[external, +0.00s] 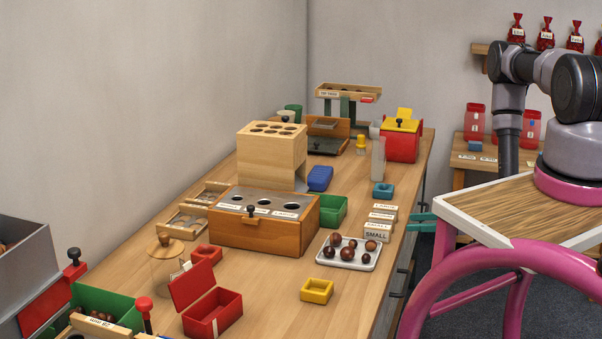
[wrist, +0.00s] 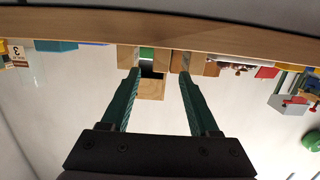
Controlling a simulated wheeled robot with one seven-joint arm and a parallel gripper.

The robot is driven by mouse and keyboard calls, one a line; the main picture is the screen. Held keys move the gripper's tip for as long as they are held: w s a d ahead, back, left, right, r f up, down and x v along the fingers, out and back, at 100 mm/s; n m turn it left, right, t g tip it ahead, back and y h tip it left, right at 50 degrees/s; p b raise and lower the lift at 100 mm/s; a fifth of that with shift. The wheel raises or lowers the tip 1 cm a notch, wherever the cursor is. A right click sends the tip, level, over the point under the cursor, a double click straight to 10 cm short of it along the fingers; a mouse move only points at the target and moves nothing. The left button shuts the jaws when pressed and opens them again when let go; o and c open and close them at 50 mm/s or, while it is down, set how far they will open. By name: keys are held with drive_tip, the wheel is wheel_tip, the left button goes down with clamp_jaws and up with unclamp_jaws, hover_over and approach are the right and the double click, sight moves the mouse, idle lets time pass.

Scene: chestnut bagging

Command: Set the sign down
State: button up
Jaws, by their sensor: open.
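Several pale wooden sign blocks stand near the table's right edge in the external view; the front one (external: 376,232) reads SMALL. The labels behind it are hard to read, and I cannot tell which block is the task's sign. My gripper (external: 422,222) has teal fingers and is just off the table's right edge, to the right of the blocks. In the wrist view my gripper (wrist: 157,73) is open, its two fingers apart. A wooden block (wrist: 152,89) shows between the fingers, seemingly beyond the tips, with no grip on it visible.
A yellow box (external: 317,291) and an open red box (external: 213,314) stand in front. A wooden sorting box (external: 250,233) is further left. The table's front right is clear.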

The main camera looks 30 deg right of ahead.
drive_tip(key=w+a+r+n+g+y, duration=0.15)
drive_tip(key=r+n+g, duration=0.25)
drive_tip(key=r+n, duration=0.65)
drive_tip(key=w+a+r+n+g+y, duration=0.1)
drive_tip(key=a+r+n+g+y, duration=0.2)
drive_tip(key=r+n, duration=0.75)
drive_tip(key=s+r+n+h, duration=0.4)
drive_tip(key=s+r+n, duration=0.1)
drive_tip(key=r+n, duration=0.5)
drive_tip(key=s+d+r+n+h, duration=0.1)
drive_tip(key=s+r+n+h, duration=0.3)
drive_tip(key=r+n, duration=0.6)
drive_tip(key=s+d+r+n+g+h, duration=0.1)
drive_tip(key=s+r+n+h, duration=0.3)
drive_tip(key=s+r+n, duration=0.3)
wheel_tip(320, 180, up, 4)
drive_tip(key=n, duration=0.5)
drive_tip(key=s+r+n+t, duration=0.1)
drive_tip(key=n, duration=0.1)
drive_tip(key=s+d+r+n+t+h, duration=0.1)
drive_tip(key=r, duration=0.1)
drive_tip(key=s+d+r+n+t, duration=0.1)
drive_tip(key=r+n, duration=0.1)
drive_tip(key=shift+s+d+n+h, duration=0.15)
drive_tip(key=shift+s+n+h, duration=0.1)
drive_tip(key=shift+n+h, duration=0.1)
drive_tip(key=shift+c, duration=0.6)
drive_tip(key=shift+s+d+r+t, duration=0.1)
drive_tip(key=shift+t, duration=0.3)
drive_tip(key=shift+c, duration=0.5)
